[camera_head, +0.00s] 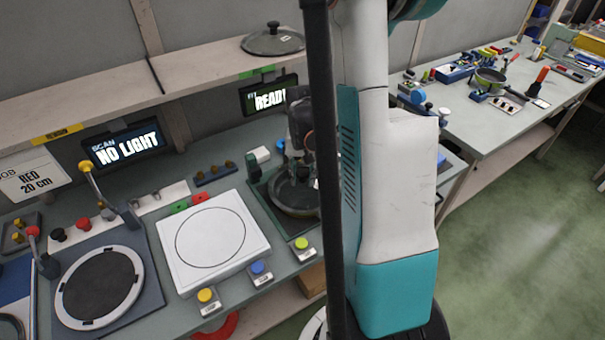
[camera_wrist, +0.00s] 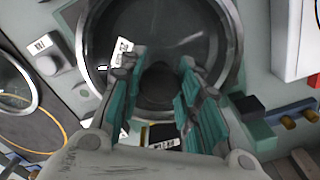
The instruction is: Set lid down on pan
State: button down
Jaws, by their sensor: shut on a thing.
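My gripper (camera_wrist: 160,90) is shut on the dark knob of a glass lid (camera_wrist: 205,45) in the wrist view. The lid has a silver rim, and a white label shows near the left finger. In the head view my gripper (camera_head: 300,167) points down at a dark round pan (camera_head: 281,203) on the green-edged station. The lid and pan line up there. My arm hides the pan's right side, and I cannot tell whether the lid's rim touches the pan.
Another glass lid (camera_head: 272,40) lies on the shelf (camera_head: 200,65) above. A white square plate (camera_head: 212,240) and a round dark pad (camera_head: 100,287) are to the left. Coloured buttons (camera_head: 302,244) line the bench front. A screen (camera_head: 268,97) reads "READ", partly hidden.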

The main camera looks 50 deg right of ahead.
jog(key=c, duration=1.1)
grip_release()
jog(key=shift+r, duration=0.1)
notch_tip(320, 180, up, 12)
jog(key=shift+f, duration=0.1)
jog(key=shift+a, duration=0.1)
